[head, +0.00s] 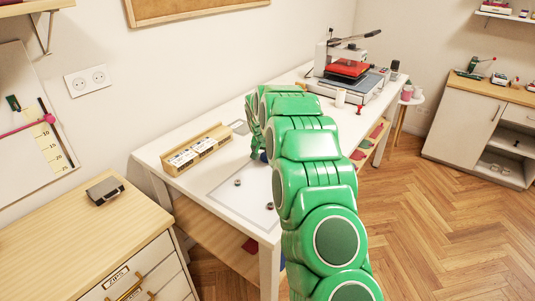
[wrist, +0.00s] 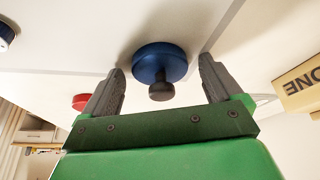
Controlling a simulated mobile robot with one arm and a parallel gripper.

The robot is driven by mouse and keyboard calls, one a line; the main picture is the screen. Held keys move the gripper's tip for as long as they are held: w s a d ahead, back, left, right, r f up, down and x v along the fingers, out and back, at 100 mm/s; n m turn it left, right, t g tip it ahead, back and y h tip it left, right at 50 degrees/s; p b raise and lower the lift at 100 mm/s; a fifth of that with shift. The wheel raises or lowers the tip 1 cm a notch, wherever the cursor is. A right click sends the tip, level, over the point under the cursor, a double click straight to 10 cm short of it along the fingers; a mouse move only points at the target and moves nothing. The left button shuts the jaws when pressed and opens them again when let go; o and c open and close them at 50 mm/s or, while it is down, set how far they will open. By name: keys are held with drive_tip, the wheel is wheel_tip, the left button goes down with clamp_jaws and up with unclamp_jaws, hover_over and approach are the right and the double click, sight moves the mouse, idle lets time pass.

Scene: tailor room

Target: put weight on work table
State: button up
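The weight (wrist: 160,65) is a blue disc with a dark knob, shown in the wrist view just beyond and between my fingertips. It appears to rest against the white top of the work table (wrist: 90,30). My gripper (wrist: 160,72) is open, one finger on each side of the weight, with visible gaps. In the head view, a small bit of blue (head: 263,157) shows beside my green arm, low over the white work table (head: 205,185). My arm hides most of the gripper and weight there.
A wooden box with labels (head: 197,148) stands on the table left of my arm. Two small metal pieces (head: 238,182) lie on a pale panel. A heat press (head: 345,75) stands at the far end. A wooden-topped drawer cabinet (head: 70,225) is at front left.

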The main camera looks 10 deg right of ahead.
drive_tip(key=shift+r, duration=0.1)
drive_tip(key=v, duration=1.1)
drive_tip(key=s+d+r+n+g, duration=0.1)
drive_tip(key=s+r, duration=0.5)
drive_tip(key=s, duration=0.6)
drive_tip(key=s+d+r+n+g+y, duration=0.1)
drive_tip(key=s+g, duration=0.4)
drive_tip(key=s, duration=4.4)
drive_tip(key=r+n, duration=0.1)
drive_tip(key=n, duration=0.1)
drive_tip(key=shift+d+n+y, duration=0.25)
drive_tip(key=shift+n+y, duration=0.05)
drive_tip(key=shift+y, duration=0.1)
drive_tip(key=shift+s, duration=0.15)
